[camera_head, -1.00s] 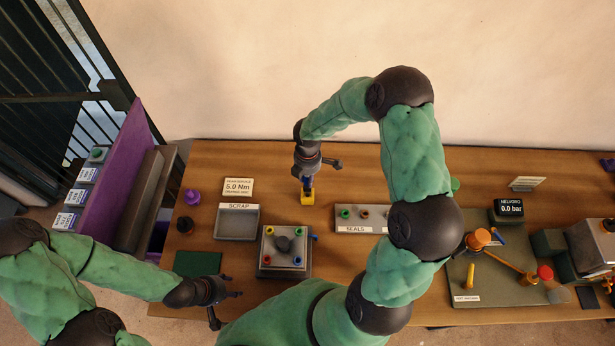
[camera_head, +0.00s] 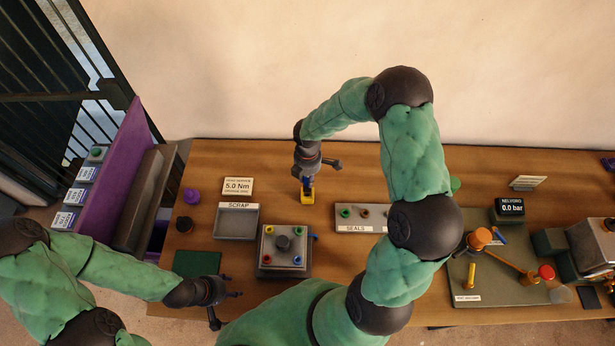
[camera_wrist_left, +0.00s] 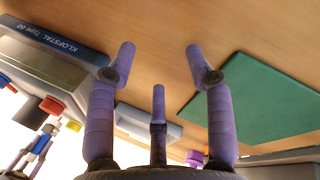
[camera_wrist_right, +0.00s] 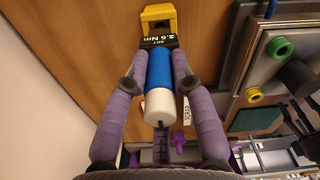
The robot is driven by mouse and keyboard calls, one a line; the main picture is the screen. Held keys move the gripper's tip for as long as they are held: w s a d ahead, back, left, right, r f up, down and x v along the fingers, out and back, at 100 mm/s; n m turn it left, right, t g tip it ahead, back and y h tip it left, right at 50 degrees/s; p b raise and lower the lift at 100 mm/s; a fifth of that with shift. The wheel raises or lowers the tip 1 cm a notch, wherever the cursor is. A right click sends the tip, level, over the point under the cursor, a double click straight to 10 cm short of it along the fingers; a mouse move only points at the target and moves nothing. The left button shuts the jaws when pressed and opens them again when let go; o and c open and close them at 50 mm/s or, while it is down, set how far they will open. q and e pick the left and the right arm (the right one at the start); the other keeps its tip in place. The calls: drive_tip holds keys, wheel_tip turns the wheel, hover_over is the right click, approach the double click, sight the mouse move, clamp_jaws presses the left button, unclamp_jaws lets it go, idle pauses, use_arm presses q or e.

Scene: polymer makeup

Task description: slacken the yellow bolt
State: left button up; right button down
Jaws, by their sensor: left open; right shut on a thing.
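The yellow bolt (camera_head: 268,230) sits at the far left corner of a grey block (camera_head: 264,270) with a dark central knob. It also shows in the right wrist view (camera_wrist_right: 255,95) and in the left wrist view (camera_wrist_left: 74,125). My right gripper (camera_head: 308,178) is shut on the blue handle of a tool (camera_wrist_right: 160,70), behind the block. A yellow piece (camera_head: 307,197) marked 2.5 Nm is at the tool's far end; I cannot tell whether it is a stand. My left gripper (camera_head: 232,295) is open and empty, left of the block near the front edge.
A scrap tray (camera_head: 237,236) lies left of the block, a seals tray (camera_head: 375,228) to its right. A 5.0 Nm card (camera_head: 238,186) stands behind. A green pad (camera_head: 197,262) lies near my left gripper. A grey mat with orange fittings (camera_head: 500,290) is at the right.

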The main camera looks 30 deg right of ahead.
use_arm(q)
drive_tip(key=shift+a+f+b, duration=0.1)
drive_tip(key=shift+f+b, duration=0.6)
drive_tip(key=shift+f, duration=0.1)
use_arm(e)
drive_tip(key=shift+a+f, duration=0.1)
drive_tip(key=shift+f, duration=0.8)
use_arm(q)
drive_tip(key=shift+f+b, duration=0.55)
drive_tip(key=shift+b, duration=0.05)
use_arm(e)
drive_tip(key=shift+f, duration=0.8)
use_arm(q)
drive_tip(key=shift+s, duration=0.1)
use_arm(e)
drive_tip(key=c, duration=1)
unclamp_jaws()
drive_tip(key=shift+o, duration=0.2)
use_arm(q)
drive_tip(key=shift+f, duration=0.1)
drive_tip(key=shift+s, duration=0.1)
use_arm(e)
drive_tip(key=r, duration=0.7)
drive_tip(key=shift+d+r, duration=0.25)
drive_tip(key=shift+s+r, duration=0.1)
drive_tip(key=shift+r, duration=0.15)
use_arm(q)
drive_tip(key=shift+r, duration=0.2)
use_arm(e)
drive_tip(key=shift+r, duration=0.15)
